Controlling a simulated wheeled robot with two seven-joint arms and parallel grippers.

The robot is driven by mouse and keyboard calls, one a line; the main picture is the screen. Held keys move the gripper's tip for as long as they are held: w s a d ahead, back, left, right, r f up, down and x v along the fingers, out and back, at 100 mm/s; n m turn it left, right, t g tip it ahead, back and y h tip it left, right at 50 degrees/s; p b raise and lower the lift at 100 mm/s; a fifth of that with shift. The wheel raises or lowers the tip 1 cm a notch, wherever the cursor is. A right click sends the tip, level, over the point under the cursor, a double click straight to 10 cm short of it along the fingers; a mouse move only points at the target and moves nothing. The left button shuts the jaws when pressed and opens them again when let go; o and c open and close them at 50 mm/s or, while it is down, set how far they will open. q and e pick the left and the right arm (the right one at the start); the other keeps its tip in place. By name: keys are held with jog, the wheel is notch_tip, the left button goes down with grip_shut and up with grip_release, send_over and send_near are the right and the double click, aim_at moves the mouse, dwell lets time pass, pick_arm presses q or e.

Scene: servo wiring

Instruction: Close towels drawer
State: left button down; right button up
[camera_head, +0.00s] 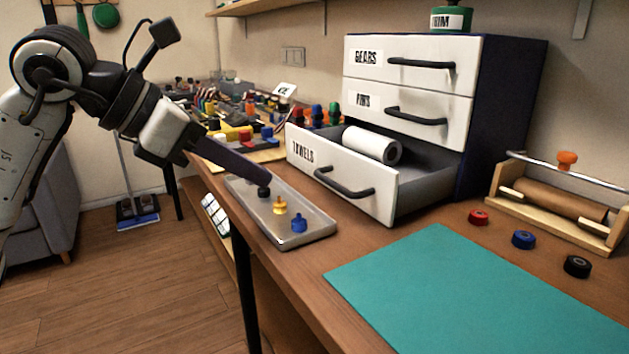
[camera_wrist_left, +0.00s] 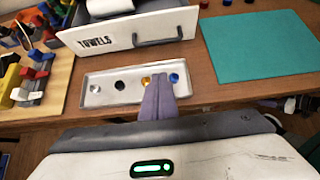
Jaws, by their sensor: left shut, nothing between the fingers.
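The towels drawer (camera_head: 335,182) is the lowest drawer of the white-fronted cabinet and stands pulled out, with a white roll (camera_head: 370,146) lying inside. Its dark handle (camera_head: 344,183) faces front. In the left wrist view the drawer front (camera_wrist_left: 128,33) shows at the top with its handle (camera_wrist_left: 158,38). My left gripper (camera_head: 266,182) is shut and empty, over the metal tray and to the left of the drawer, apart from it. Its fingers (camera_wrist_left: 158,98) show in the left wrist view, below the drawer front. My right gripper is not seen.
The metal tray (camera_head: 314,236) holds small coloured parts in front of the drawer. A teal mat (camera_head: 470,290), a red cap (camera_head: 478,217), a blue cap (camera_head: 523,239) and a black cap (camera_head: 577,266) lie to the right. A wooden roll holder (camera_head: 556,205) stands far right. Coloured blocks (camera_head: 240,133) crowd the left.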

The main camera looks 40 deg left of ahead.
pick_arm(q)
jog(key=p+x, duration=0.1)
jog(key=x, duration=0.6)
jog(key=shift+r, duration=0.1)
jog(key=shift+w+d+r+p, duration=0.1)
jog(key=shift+w+d+p, duration=0.05)
jog(key=shift+w+p, duration=0.35)
jog(key=shift+w+d+r+p, duration=0.1)
jog(key=shift+w+d+p, duration=0.15)
jog(key=shift+p, duration=0.3)
jog(key=shift+w+d+p, duration=0.25)
jog(key=shift+w+p, duration=0.2)
jog(key=shift+w, duration=0.2)
jog(key=shift+w+d, duration=0.2)
jog(key=shift+w, duration=0.4)
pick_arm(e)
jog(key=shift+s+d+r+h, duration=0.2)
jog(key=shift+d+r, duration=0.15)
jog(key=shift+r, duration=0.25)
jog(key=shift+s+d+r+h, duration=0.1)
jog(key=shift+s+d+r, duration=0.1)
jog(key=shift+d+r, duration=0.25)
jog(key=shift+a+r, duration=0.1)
pick_arm(q)
jog(key=shift+p, duration=0.35)
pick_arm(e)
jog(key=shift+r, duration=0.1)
